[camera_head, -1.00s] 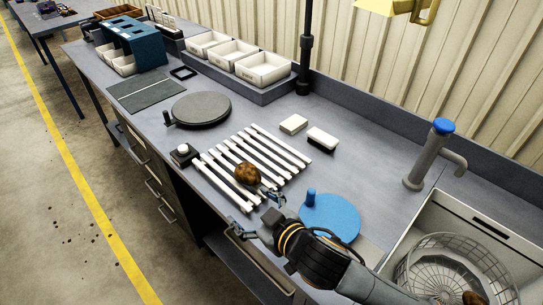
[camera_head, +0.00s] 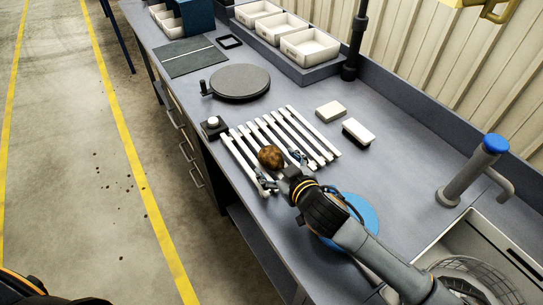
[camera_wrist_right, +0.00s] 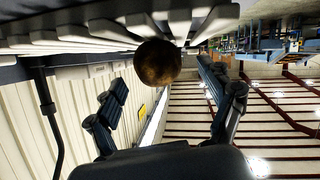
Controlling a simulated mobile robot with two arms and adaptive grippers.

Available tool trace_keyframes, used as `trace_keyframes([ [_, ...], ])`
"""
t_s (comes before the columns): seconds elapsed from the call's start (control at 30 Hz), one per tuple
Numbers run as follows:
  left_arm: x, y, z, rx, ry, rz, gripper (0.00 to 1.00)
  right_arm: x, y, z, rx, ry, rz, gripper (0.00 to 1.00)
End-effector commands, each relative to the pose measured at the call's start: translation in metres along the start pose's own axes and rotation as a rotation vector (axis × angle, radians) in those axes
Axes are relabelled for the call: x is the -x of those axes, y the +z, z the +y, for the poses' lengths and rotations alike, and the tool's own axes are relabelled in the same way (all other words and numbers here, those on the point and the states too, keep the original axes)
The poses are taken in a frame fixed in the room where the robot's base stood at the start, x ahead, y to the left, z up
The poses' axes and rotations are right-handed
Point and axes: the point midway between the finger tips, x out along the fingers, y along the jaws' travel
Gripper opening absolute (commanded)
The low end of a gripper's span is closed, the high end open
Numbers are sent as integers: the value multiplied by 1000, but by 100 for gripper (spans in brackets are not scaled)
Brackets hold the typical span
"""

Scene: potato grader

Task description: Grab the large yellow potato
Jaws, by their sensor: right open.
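A single brownish-yellow potato (camera_head: 271,157) lies on the white slatted rack (camera_head: 321,151) on the bench. It also shows in the right wrist view (camera_wrist_right: 157,63), under the slats in that upside-down picture, centred between the fingers. My right gripper (camera_head: 281,168) is open, low at the near edge of the rack. Its two fingers are spread to either side of the potato's near side, and the potato looks just beyond the fingertips. I see no contact. The open fingers also show in the right wrist view (camera_wrist_right: 170,100). My left gripper is not in view.
A blue disc (camera_head: 367,208) lies partly under my right arm. A cream block (camera_head: 330,111) and a white-topped brush (camera_head: 358,132) lie right. A sink (camera_head: 440,235) is lower right.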

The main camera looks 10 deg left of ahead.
Motion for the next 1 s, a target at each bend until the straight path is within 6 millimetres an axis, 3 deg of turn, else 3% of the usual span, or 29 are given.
trace_keyframes([
  [0.13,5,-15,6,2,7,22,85,-10,-3,1,2,0,0,81],
  [0.47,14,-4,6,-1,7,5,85,-48,-4,1,1,0,0,81],
  [0.8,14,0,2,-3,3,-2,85,-52,-2,1,1,0,-1,81],
  [1.0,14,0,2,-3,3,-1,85,-52,-2,1,1,0,-1,41],
])
